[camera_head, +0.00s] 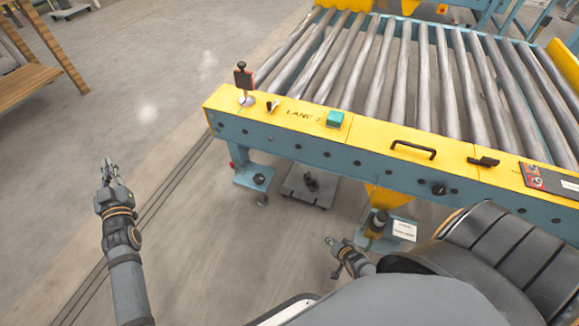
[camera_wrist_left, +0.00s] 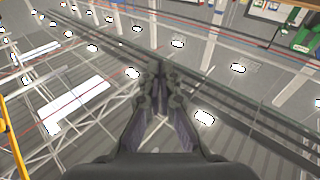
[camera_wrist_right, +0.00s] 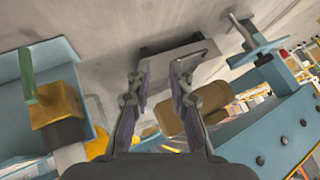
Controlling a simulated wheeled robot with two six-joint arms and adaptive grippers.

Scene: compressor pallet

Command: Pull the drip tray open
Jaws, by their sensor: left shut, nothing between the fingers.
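The drip tray (camera_head: 296,190) looks like a flat grey plate low under the conveyor's front edge, with a small dark part on it. In the right wrist view a grey tray with a dark bar handle (camera_wrist_right: 182,50) lies beyond my fingertips. My right gripper (camera_head: 336,250) is open and empty, below and right of the tray in the head view; its fingers (camera_wrist_right: 161,75) are apart and not visibly touching the tray. My left gripper (camera_head: 108,170) is shut and empty, out over open floor at the left; its fingertips (camera_wrist_left: 160,72) meet.
A brass valve with a green lever (camera_wrist_right: 58,108) and a brown cylinder (camera_wrist_right: 205,108) flank the right gripper.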

